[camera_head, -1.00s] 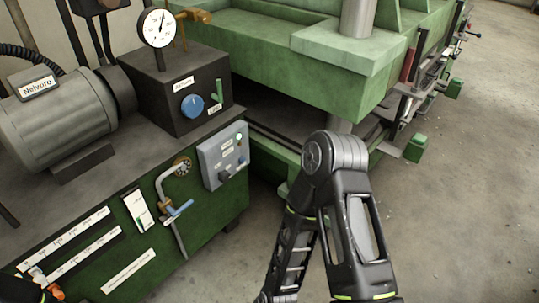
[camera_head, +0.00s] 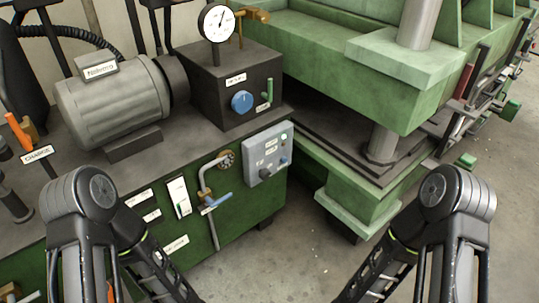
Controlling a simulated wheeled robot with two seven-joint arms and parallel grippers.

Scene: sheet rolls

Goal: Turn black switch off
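A grey control box (camera_head: 268,154) is fixed to the front of the green machine base, near its right corner. A small black switch (camera_head: 265,173) sits low on its face, with a green lamp (camera_head: 284,137) near the top right. A small blue part is at the lower right of the face. The switch's exact position is too small to tell. Both my arms show at the bottom of the view, bent at the elbow, with forearms running down out of the picture. Both grippers are out of view, and nothing of mine touches the box.
Left of the box are a bent pipe with a blue-handled valve (camera_head: 215,203) and a white gauge plate (camera_head: 179,197). Above stand a dark block with a blue knob (camera_head: 242,102), a dial gauge (camera_head: 217,23) and a grey motor (camera_head: 112,100). A green press (camera_head: 330,70) is at right. Floor (camera_head: 300,262) between my arms is clear.

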